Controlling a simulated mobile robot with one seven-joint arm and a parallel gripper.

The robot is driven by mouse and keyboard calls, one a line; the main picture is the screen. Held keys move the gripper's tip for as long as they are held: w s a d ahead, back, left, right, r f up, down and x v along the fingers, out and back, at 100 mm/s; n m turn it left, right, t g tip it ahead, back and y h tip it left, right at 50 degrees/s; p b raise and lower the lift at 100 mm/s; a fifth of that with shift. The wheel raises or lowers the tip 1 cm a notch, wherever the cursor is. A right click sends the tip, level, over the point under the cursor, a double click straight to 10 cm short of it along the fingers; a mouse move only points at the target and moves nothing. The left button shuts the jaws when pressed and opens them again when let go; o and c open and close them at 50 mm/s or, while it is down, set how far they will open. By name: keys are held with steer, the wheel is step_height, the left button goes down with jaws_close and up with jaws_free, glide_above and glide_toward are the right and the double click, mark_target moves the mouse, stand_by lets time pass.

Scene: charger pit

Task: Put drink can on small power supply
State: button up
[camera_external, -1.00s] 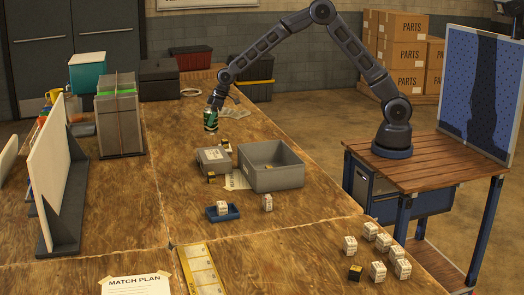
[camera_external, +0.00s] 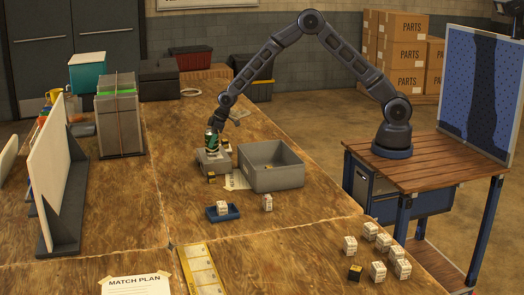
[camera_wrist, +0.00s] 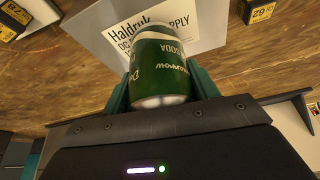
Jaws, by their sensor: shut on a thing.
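The green drink can (camera_external: 212,144) is upright between the fingers of my gripper (camera_external: 214,135). In the wrist view the green can (camera_wrist: 160,62) fills the space between both fingers of my gripper (camera_wrist: 160,80), which is shut on it. The small power supply (camera_external: 216,165) is a low grey box on the bench. Its labelled top (camera_wrist: 120,42) shows behind the can in the wrist view. The can overlaps the power supply's top in the external view. I cannot tell whether its base touches the top.
A grey open bin (camera_external: 285,179) stands right of the power supply. A small black-and-yellow block (camera_external: 212,177) sits at its front. A blue tray (camera_external: 232,216) holding a white box is nearer.

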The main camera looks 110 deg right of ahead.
steer(key=o, duration=1.2)
steer(key=shift+f, duration=0.1)
